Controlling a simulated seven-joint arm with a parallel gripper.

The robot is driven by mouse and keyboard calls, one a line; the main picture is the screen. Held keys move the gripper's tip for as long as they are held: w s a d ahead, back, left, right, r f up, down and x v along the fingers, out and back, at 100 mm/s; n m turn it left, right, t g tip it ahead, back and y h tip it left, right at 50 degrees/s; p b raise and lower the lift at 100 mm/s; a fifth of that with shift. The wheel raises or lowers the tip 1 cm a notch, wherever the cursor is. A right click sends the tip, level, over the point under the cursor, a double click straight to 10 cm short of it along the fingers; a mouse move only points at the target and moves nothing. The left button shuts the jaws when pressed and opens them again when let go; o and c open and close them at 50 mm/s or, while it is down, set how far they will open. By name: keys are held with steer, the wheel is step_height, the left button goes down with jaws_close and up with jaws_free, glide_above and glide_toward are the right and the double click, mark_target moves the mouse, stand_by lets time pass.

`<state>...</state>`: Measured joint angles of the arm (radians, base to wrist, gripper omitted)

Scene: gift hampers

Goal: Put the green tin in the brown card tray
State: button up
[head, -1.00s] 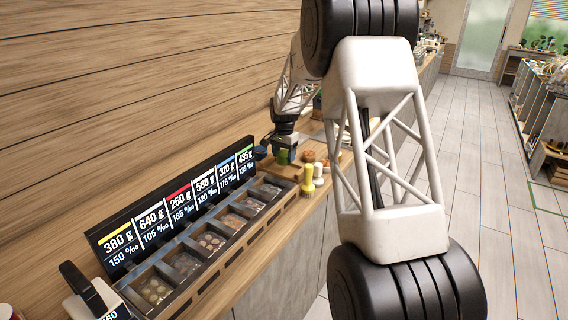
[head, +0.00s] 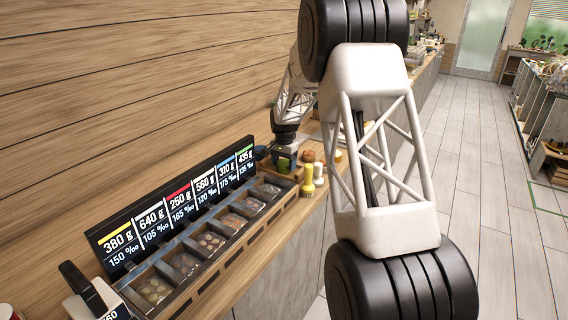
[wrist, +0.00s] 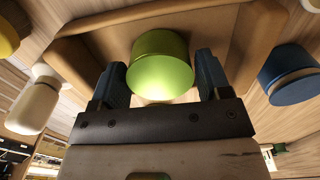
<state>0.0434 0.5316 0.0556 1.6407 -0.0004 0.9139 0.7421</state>
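In the head view the green tin (head: 284,164) shows just below my gripper (head: 285,156), small and partly hidden. The brown card tray (wrist: 241,45) surrounds the tin in the wrist view, its walls on the left, right and far side. I cannot tell whether the tin's base touches the tray floor.
A blue tin (wrist: 288,75) stands outside the tray on the right, and a white bottle (wrist: 34,105) on the left. A yellow bottle (head: 308,180) stands beside the tray. A compartment display (head: 215,240) with a price board (head: 180,200) fills the near counter.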

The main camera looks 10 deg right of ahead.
mark_target(284, 162)
steer(key=shift+o, duration=1.2)
step_height(284, 162, up, 12)
steer(key=shift+r, duration=0.15)
stand_by(0.4)
